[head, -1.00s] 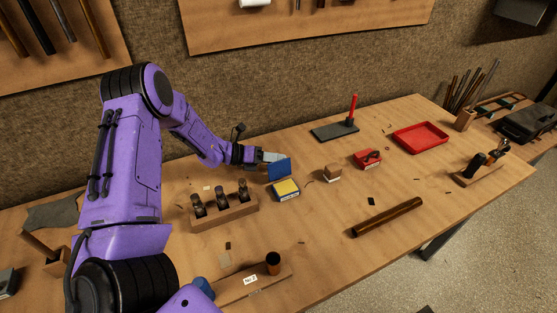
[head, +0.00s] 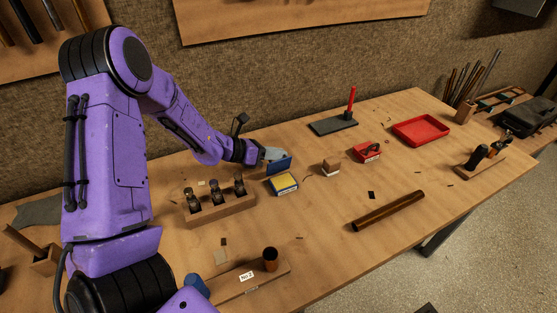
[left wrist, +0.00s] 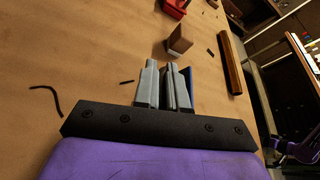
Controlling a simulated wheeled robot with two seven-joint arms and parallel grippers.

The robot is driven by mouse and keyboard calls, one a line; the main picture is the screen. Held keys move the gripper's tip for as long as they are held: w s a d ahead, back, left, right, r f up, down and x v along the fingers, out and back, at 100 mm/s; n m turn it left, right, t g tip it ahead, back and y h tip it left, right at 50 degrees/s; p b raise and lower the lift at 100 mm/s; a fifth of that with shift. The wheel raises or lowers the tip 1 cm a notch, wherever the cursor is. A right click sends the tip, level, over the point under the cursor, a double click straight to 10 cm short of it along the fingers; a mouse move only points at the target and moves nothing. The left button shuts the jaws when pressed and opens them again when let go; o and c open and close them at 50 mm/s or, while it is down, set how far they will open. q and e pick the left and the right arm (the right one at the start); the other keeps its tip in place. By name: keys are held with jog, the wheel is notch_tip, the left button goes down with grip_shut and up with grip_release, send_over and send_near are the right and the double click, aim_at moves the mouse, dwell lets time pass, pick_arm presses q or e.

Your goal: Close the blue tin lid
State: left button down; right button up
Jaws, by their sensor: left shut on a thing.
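The small tin (head: 284,185) stands on the workbench with a yellow inside or contents showing. Its blue lid (head: 280,166) stands raised along the tin's back edge, so the tin is open. My left gripper (head: 272,154) is at the upper left part of the lid, behind it in the head view, and is shut on it. In the left wrist view the two grey fingers (left wrist: 165,85) are close together, and a strip of the blue lid (left wrist: 189,78) shows along the right finger. The fingers hide most of the lid there.
A wooden block with several dark-topped pieces (head: 219,208) stands left of the tin. A small brown-and-white block (head: 331,167) and a red box (head: 367,152) stand to the right. A brown tube (head: 388,214) lies further forward. The bench just in front of the tin is clear.

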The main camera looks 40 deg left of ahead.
pick_arm(q)
jog(key=shift+d+r+m+y+b, duration=0.15)
jog(key=shift+r+m+y+b, duration=0.25)
jog(key=shift+b, duration=0.45)
jog(key=shift+d, duration=0.1)
jog(key=shift+r, duration=0.1)
jog(key=c, duration=1.5)
grip_release()
jog(key=shift+s+d+r, duration=0.1)
jog(key=shift+s+d, duration=0.05)
jog(key=shift+s, duration=0.1)
jog(key=shift+s+a+b, duration=0.2)
jog(key=shift+a+b, duration=0.05)
jog(key=shift+b, duration=0.05)
jog(key=v, duration=1)
jog(key=shift+b, duration=0.4)
jog(key=shift+s+d, duration=0.1)
jog(key=shift+s, duration=0.05)
